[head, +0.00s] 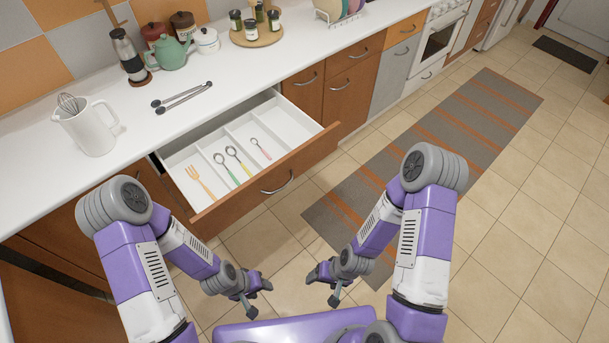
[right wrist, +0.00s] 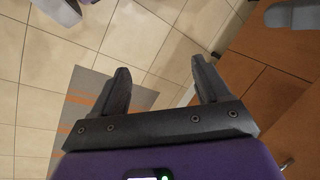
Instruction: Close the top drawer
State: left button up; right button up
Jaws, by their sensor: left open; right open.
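The top drawer (head: 268,183) is pulled out from under the white counter, with a brown wooden front and a metal bar handle (head: 277,184). Its white inside has dividers and holds a fork (head: 201,183) and several spoons. My left gripper (head: 260,296) is open and empty, low in front of the drawer and apart from it. My right gripper (head: 323,287) is open and empty to its right, also clear of the drawer. In the right wrist view its two fingers (right wrist: 160,85) are spread above the floor, with brown cabinet fronts (right wrist: 270,75) at the right.
The counter (head: 110,148) carries a white pitcher (head: 88,127), tongs (head: 182,96), a green teapot (head: 170,52) and jars. A striped rug (head: 430,150) lies on the tiled floor to the right. The floor between drawer and grippers is free.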

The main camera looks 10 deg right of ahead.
aim_at(295, 142)
jog(key=z, duration=0.85)
jog(key=i, duration=0.4)
jog(key=u, duration=1.9)
